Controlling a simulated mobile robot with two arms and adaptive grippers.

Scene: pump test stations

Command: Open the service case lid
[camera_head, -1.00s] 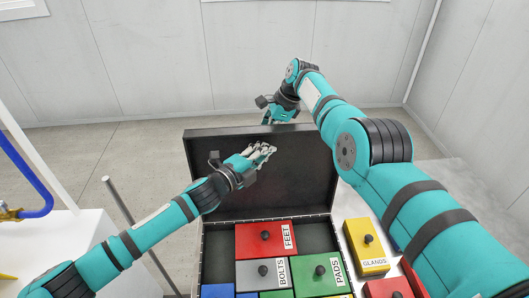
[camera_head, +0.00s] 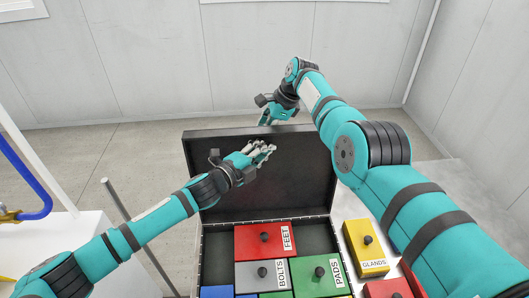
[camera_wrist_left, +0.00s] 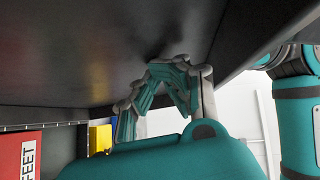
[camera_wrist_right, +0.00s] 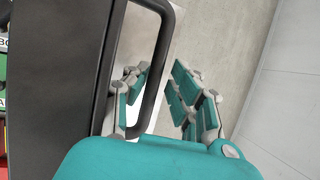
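The service case lid (camera_head: 230,199) stands raised, close to upright, behind the open case (camera_head: 216,237). My left gripper (camera_head: 266,149) is in front of the lid's dark inner face, near its upper middle. In the left wrist view its fingers (camera_wrist_left: 187,68) curl in with their tips close together, with nothing visible between them; whether they touch the lid is unclear. My right gripper (camera_wrist_right: 160,72) is beyond the lid's top edge. Its fingers are spread, with the lid's dark handle (camera_wrist_right: 161,85) near or between them. They do not look clamped on it.
The case holds several labelled boxes, including the red FEET box (camera_head: 254,247), grey BOLTS box (camera_head: 252,274) and green PADS box (camera_head: 312,272). The yellow GLANDS box (camera_head: 359,238) stands right of the case. A thin grey post (camera_head: 124,214) is at the left. A wall stands behind.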

